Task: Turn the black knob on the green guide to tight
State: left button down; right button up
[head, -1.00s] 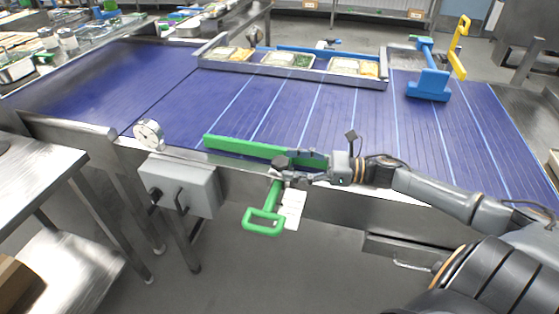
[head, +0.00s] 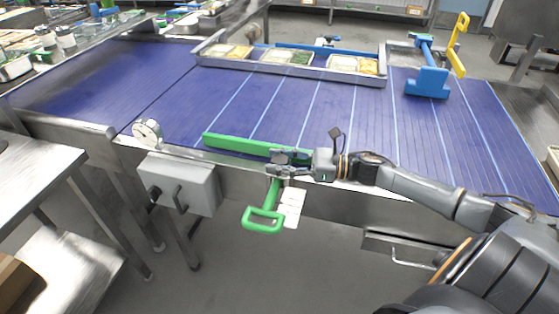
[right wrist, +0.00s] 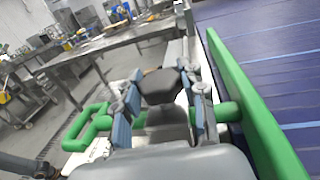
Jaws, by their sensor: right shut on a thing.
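The green guide (head: 240,145) lies along the near edge of the blue conveyor. Its green handle (head: 263,219) hangs out over the front edge; the guide's bar also shows in the right wrist view (right wrist: 252,112). The black knob (right wrist: 160,86) sits between the two blue-padded fingers of my right gripper (right wrist: 160,104). In the head view my right gripper (head: 283,163) is shut on the knob and mostly hides it. Which way the knob is turned cannot be told. My left gripper is in neither view.
A white dial gauge (head: 147,132) and a grey switch box (head: 180,186) stand left of the guide at the belt's edge. A metal rail with food trays (head: 290,70) crosses the far belt. A blue stand (head: 428,82) is at the right. The middle belt is clear.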

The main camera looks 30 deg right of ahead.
jog(key=m+t+h+p, duration=0.3)
jog(key=shift+r+h, duration=0.15)
jog(key=shift+h, duration=0.15)
jog(key=shift+m+t+h+p, duration=0.7)
jog(key=shift+m+t+h, duration=0.15)
jog(key=shift+h, duration=0.35)
jog(key=m+t+h, duration=0.1)
jog(key=m+h, duration=0.1)
jog(key=shift+h+p, duration=0.3)
jog(key=m+h, duration=0.1)
jog(key=h, duration=0.1)
jog(key=m+h, duration=0.2)
jog(key=h, duration=0.1)
jog(key=shift+m+t+h, duration=0.25)
jog(key=shift+h, duration=0.05)
jog(key=shift+m+g+h, duration=0.7)
jog(key=shift+m+h, duration=1.4)
jog(key=shift+h, duration=1.3)
